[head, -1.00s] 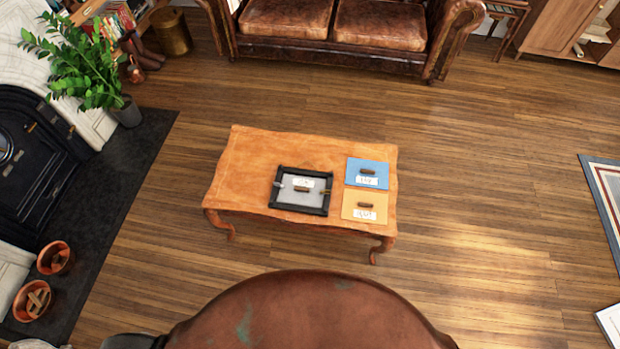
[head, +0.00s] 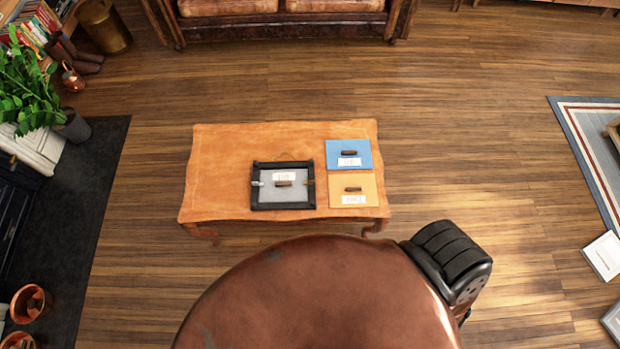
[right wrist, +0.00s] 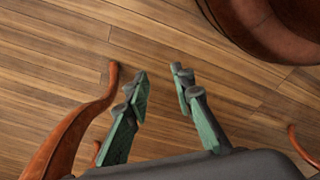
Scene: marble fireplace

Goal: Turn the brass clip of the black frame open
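The black frame (head: 283,206) lies flat on the orange wooden table (head: 222,165). It surrounds a grey panel (head: 283,196) with a white label and a small brown handle. A small brownish clip (head: 309,183) shows on the frame's right side, and a pale silvery one (head: 257,184) on its left side. Their exact positions are too small to tell. My right gripper (right wrist: 160,78) shows in the right wrist view, open and empty, with its green-padded fingers apart above the floor near the table legs. It is away from the frame. My left gripper is not in view.
A blue panel (head: 348,155) and an orange-yellow panel (head: 354,190), each with a brown handle and white label, lie right of the frame. A leather sofa (head: 280,28) stands behind the table. A potted plant (head: 28,95) is at left.

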